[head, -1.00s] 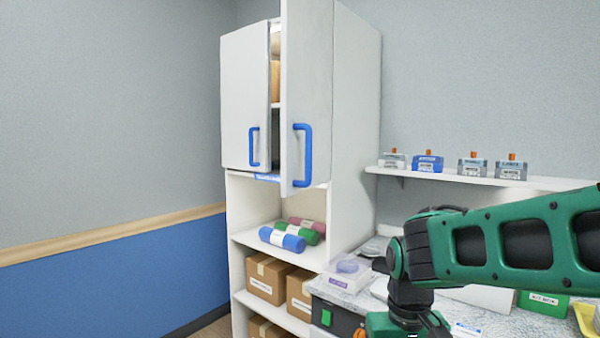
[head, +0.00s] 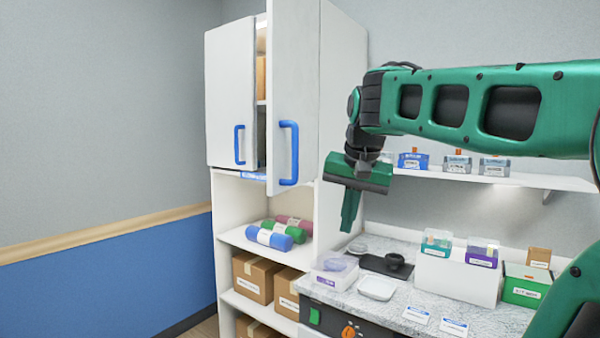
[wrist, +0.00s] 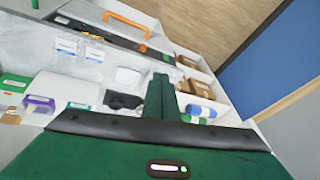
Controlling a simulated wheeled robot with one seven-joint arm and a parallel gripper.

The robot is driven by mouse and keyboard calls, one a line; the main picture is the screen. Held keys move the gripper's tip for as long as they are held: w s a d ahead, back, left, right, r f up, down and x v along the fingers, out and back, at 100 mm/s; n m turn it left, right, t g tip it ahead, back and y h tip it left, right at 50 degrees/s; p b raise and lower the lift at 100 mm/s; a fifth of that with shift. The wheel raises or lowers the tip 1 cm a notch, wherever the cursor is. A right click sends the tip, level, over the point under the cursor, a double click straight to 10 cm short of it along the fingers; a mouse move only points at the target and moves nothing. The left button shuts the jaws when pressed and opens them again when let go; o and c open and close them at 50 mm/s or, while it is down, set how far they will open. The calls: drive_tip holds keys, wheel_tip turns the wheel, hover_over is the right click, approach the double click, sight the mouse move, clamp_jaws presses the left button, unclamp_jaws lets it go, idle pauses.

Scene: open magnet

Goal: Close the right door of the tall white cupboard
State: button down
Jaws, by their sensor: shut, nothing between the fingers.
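The tall white cupboard (head: 343,75) stands at the left against the wall. Its right door (head: 294,110) stands open, swung out towards me, with a blue handle (head: 288,153) low on its face. The left door (head: 231,95) with its own blue handle (head: 240,145) looks shut or nearly so; a dark gap shows between the doors. My gripper (head: 349,212) is shut and empty, pointing down to the right of the open door and apart from it, above the counter. In the wrist view my shut fingers (wrist: 160,97) show over the counter; the doors are not visible there.
Rolled mats (head: 269,236) and cardboard boxes (head: 255,276) fill the cupboard's lower shelves. The counter (head: 395,300) holds a white box (head: 455,278), small dishes and a green box (head: 525,285). A wall shelf (head: 510,179) carries several small boxes behind my arm.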

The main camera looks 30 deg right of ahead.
drive_tip(key=w+r+m+t, duration=0.1)
drive_tip(key=w+r, duration=0.1)
drive_tip(key=r, duration=0.4)
drive_tip(key=w+a+r+m+t, duration=0.1)
drive_tip(key=w+r, duration=0.2)
drive_tip(key=r, duration=0.2)
drive_tip(key=w+r+t, duration=0.1)
drive_tip(key=w+r, duration=0.1)
drive_tip(key=r, duration=0.4)
drive_tip(key=w+f, duration=0.7)
drive_tip(key=w, duration=0.2)
drive_tip(key=shift+w+d+f+h, duration=0.2)
drive_tip(key=shift+d+f+h, duration=0.05)
drive_tip(key=shift+d+h, duration=0.05)
